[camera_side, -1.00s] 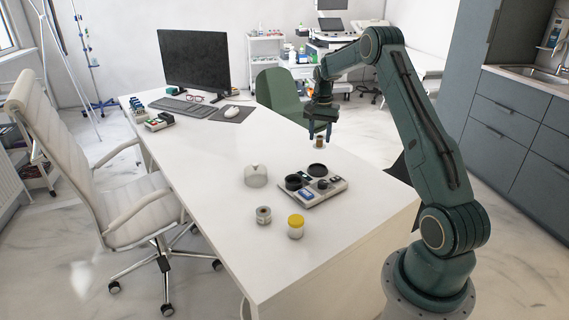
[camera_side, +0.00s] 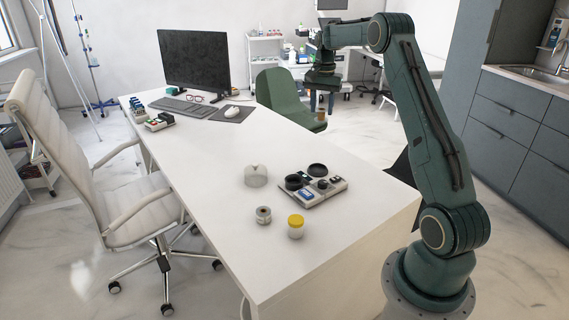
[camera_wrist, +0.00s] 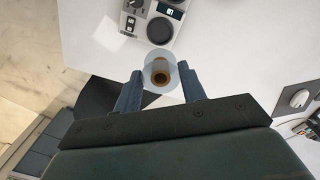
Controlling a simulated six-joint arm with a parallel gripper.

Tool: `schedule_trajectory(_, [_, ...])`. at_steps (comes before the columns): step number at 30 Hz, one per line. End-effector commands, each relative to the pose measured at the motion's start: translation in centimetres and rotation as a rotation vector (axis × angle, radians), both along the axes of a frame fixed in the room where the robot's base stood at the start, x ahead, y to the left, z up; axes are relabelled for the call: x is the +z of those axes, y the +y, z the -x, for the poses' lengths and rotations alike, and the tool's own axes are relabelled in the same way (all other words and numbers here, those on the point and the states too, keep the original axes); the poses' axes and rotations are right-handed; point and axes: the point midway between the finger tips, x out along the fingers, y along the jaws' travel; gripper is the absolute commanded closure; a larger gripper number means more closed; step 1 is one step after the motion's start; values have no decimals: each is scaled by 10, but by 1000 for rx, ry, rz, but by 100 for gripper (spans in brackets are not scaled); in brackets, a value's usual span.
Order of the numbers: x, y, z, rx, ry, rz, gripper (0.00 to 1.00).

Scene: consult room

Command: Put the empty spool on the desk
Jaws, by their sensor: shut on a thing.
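The spool (camera_wrist: 160,85) has a pale, see-through round flange and a brown hollow core. My gripper (camera_wrist: 161,84) is shut on it, with one blue finger on each side in the wrist view. In the side view my gripper (camera_side: 321,100) holds the spool (camera_side: 321,116) up in the air, near the desk's far right edge. The white desk (camera_side: 205,165) shows below and in front of it. The lower end of the spool is hidden in the wrist view.
A grey device with black dials (camera_side: 322,193) sits on the desk. Near it stand a clear dome (camera_side: 256,177), a small grey spool-like piece (camera_side: 263,215) and a yellow-lidded jar (camera_side: 296,227). A monitor (camera_side: 194,60) stands at the far end. The desk's middle is clear.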

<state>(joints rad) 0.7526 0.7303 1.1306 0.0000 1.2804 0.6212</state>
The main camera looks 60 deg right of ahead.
Motion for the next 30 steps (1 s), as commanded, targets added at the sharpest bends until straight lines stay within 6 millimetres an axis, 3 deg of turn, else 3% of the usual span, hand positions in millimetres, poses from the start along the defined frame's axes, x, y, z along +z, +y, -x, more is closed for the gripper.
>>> schedule_trajectory(11, [-2, 2, -2, 4, 0, 0, 80])
schedule_trajectory(17, [-12, 15, -15, 30, 1, -2, 80])
schedule_trajectory(23, [-36, 48, -44, 91, 3, -3, 80])
schedule_trajectory(30, [-76, 108, -84, 189, 4, -2, 80])
